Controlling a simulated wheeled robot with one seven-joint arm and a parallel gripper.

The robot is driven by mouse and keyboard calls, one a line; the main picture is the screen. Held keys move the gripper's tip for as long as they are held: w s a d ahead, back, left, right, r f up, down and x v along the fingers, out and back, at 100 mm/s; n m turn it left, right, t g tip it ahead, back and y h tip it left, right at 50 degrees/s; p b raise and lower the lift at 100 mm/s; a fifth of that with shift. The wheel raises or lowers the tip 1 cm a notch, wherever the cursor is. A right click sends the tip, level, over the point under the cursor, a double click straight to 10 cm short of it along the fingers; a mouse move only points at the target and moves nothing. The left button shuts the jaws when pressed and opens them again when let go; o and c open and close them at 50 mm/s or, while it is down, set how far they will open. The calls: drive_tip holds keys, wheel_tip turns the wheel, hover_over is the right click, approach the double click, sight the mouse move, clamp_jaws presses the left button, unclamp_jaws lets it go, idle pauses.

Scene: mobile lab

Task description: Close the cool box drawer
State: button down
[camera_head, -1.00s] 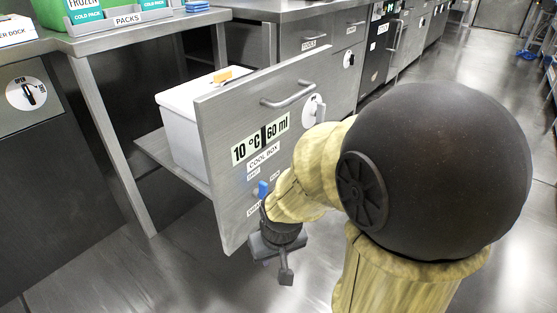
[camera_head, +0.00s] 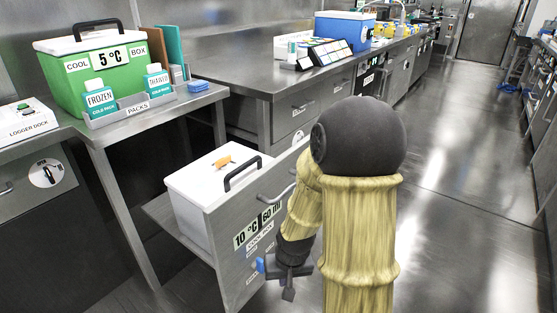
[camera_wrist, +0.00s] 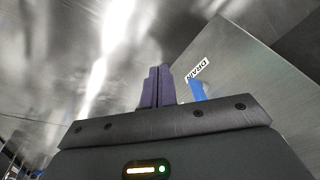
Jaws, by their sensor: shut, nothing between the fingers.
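The cool box drawer (camera_head: 227,254) stands pulled out from under the bench, with its grey front panel facing right. The panel carries "10 °C 60 ml" and "COOL BOX" labels and a bar handle, partly hidden behind my arm. A white box (camera_head: 191,198) with a black handle and an orange item on its lid sits in the drawer. My gripper (camera_head: 289,293) is shut and empty, low in front of the panel. In the wrist view the shut fingers (camera_wrist: 157,87) point up beside the panel (camera_wrist: 245,75), near a blue tab (camera_wrist: 196,90) and a "DRAIN" label. I cannot tell whether they touch.
A green cool box (camera_head: 95,75) and a packs tray (camera_head: 140,110) stand on the left bench. A logger dock (camera_head: 27,122) is at far left. A blue-and-white box (camera_head: 343,32) stands on the back bench. Open floor (camera_head: 450,215) lies to the right.

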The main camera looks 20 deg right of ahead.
drive_tip(key=w+d+r+m+t+y+p, duration=0.1)
drive_tip(key=w+d+r+m+p, duration=0.1)
drive_tip(key=r+p, duration=0.65)
drive_tip(key=w+d+r+m+t+y+p, duration=0.15)
drive_tip(key=r+p, duration=0.35)
drive_tip(key=p, duration=0.7)
drive_tip(key=m+t+y+p, duration=0.2)
drive_tip(key=m+t+p, duration=0.3)
drive_tip(key=p, duration=1.2)
approach(269, 186)
wheel_tip(269, 186, up, 4)
drive_tip(key=s+d+g, duration=0.2)
drive_tip(key=shift+w+a+f+m+t, duration=0.1)
drive_tip(key=shift+w+f+m+t, duration=0.15)
drive_tip(key=shift+m, duration=0.1)
drive_tip(key=x, duration=1)
drive_tip(key=shift+s+a, duration=0.1)
